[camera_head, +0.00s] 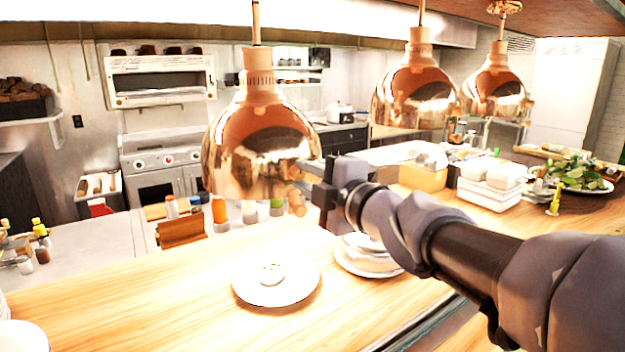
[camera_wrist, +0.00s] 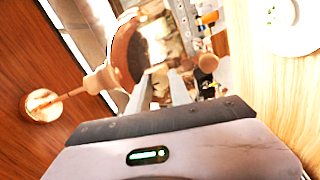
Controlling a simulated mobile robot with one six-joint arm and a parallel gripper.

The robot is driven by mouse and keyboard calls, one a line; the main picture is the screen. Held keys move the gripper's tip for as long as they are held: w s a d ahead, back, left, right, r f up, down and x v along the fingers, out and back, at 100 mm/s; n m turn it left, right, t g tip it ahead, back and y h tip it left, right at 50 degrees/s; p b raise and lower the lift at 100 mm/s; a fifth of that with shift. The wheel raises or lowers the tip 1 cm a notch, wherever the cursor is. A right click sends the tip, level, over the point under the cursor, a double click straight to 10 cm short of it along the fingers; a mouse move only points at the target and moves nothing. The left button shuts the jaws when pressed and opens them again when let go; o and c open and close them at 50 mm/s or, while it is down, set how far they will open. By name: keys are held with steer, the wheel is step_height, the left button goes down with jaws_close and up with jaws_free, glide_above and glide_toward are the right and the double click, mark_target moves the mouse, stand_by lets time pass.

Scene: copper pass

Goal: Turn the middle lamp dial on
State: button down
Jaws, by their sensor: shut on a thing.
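Three copper lamps hang over the counter: a near one (camera_head: 260,145), one in the middle of the row (camera_head: 415,88) and a far one (camera_head: 495,88). My gripper (camera_head: 302,194) is just right of the near lamp's lower rim. It is shut on a small copper-brown knob, mostly hidden by the fingers, so I cannot tell its setting or which lamp it serves. In the wrist view the two fingers of my gripper (camera_wrist: 163,92) reach forward, with a copper lamp (camera_wrist: 128,52) close on their left and a round brown knob (camera_wrist: 208,63) just right of them.
White containers (camera_head: 490,190) and a plate of greens (camera_head: 575,178) stand to the right. Bottles (camera_head: 219,208) line the back.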

stand_by(0.3)
steer(key=c, duration=1.2)
jaws_free()
steer(key=p+v, duration=0.4)
steer(key=v, duration=1.3)
steer(key=shift+s+d+f, duration=0.1)
steer(key=shift+s, duration=0.1)
